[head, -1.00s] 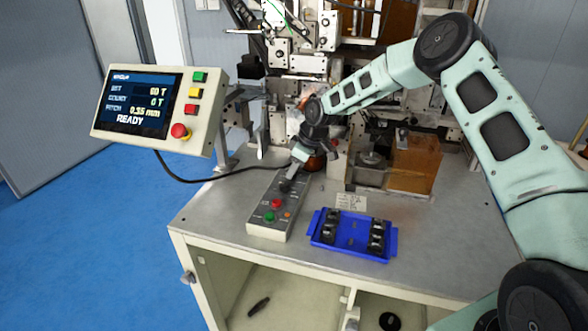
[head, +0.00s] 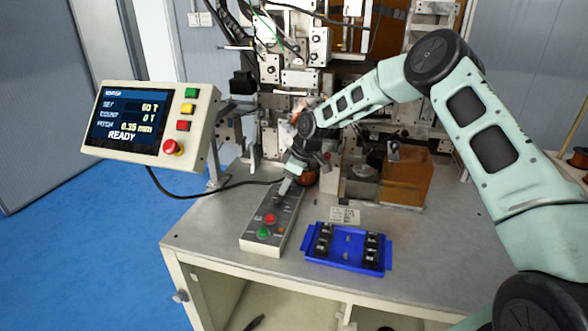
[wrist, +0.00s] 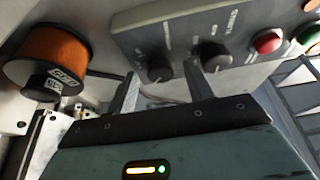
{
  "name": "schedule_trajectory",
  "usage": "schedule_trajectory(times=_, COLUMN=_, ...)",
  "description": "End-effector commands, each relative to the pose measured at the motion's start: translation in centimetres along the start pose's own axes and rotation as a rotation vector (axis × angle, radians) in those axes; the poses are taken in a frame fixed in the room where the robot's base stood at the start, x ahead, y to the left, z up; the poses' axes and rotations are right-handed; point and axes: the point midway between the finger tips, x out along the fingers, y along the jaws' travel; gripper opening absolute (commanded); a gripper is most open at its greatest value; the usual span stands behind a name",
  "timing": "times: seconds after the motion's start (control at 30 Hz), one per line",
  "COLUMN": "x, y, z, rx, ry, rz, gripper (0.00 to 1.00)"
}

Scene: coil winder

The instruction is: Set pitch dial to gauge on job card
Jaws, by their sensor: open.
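The grey control box (head: 262,228) stands on the table and carries two black dials. In the wrist view, one dial (wrist: 158,68) sits between my fingertips and the other dial (wrist: 210,55) lies just right of my right finger. Their labels are too small to read, so I cannot tell which is the pitch dial. My gripper (wrist: 161,72) is open at the box; contact with the dial cannot be told. In the head view, my gripper (head: 281,194) covers the dials. The job card (head: 345,215) lies behind the blue tray; its writing is unreadable. The screen (head: 128,122) reads PITCH 0.35 mm, READY.
The box also has a red button (wrist: 268,42) and a green button (wrist: 310,35). A copper-coloured spool (wrist: 45,58) stands left of my fingers. The blue tray (head: 345,263) holds several black parts. The winder frame rises behind the table.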

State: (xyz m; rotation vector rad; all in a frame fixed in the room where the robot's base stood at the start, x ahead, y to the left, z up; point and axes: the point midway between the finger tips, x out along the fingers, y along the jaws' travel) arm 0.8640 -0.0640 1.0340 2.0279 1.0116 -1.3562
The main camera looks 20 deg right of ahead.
Motion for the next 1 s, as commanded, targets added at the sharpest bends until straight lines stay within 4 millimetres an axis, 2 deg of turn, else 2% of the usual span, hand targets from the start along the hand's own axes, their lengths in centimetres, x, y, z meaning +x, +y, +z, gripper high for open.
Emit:
schedule_trajectory(times=0.17, x=-2.5, y=0.1, z=0.1, rx=0.000, ry=0.001, rz=0.005, gripper=0.52)
schedule_trajectory(times=0.5, x=-10.5, y=0.1, z=0.2, rx=0.002, ry=0.002, rz=0.006, gripper=0.52)
schedule_trajectory(times=0.7, x=-14.4, y=0.1, z=0.1, rx=0.001, ry=0.000, rz=0.004, gripper=0.52)
schedule_trajectory(times=0.83, x=-16.0, y=0.1, z=0.1, rx=0.000, ry=0.000, rz=0.002, gripper=0.52)
schedule_trajectory(times=1.0, x=-16.9, y=0.0, z=0.1, rx=0.000, ry=-0.001, rz=0.000, gripper=0.52)
